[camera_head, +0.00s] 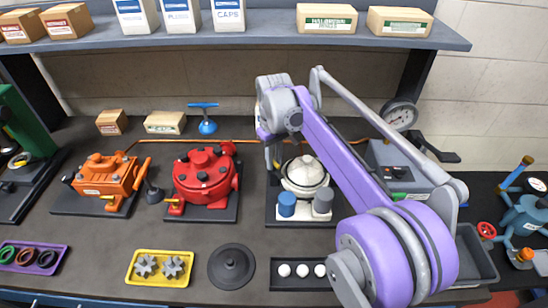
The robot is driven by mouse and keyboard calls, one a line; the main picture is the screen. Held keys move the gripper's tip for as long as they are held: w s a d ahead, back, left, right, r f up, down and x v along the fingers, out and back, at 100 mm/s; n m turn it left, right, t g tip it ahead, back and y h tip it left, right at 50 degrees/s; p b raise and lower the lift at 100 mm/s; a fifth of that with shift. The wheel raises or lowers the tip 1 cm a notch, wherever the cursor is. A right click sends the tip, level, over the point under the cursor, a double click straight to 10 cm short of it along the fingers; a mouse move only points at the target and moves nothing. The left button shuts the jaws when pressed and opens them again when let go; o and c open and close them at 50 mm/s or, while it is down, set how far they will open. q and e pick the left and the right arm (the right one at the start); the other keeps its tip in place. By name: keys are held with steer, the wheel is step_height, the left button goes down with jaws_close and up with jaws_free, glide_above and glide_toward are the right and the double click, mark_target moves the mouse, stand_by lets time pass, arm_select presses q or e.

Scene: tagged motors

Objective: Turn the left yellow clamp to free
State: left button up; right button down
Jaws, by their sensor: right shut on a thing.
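My right arm reaches over the bench to the white-topped motor (304,174). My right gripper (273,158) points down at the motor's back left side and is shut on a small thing. A bit of yellow (276,165) shows at the fingertips, which fits the left yellow clamp, but most of it is hidden. I cannot tell which way the clamp is turned. My left gripper is not in view.
A red motor (203,175) and an orange motor (106,176) stand to the left. In front lie a yellow tray (134,281) with gears, a black disc (231,266) and a black tray (262,286) with white balls. A gauge box (395,168) stands right. A shelf (250,42) spans the back.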

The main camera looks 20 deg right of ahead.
steer(key=m, duration=0.3)
steer(key=shift+m, duration=0.3)
steer(key=shift+m+p, duration=0.4)
steer(key=shift+m, duration=1.3)
steer(key=c, duration=0.8)
jaws_free()
steer(key=shift+o, duration=0.2)
step_height(320, 180, up, 11)
steer(key=shift+p, duration=0.45)
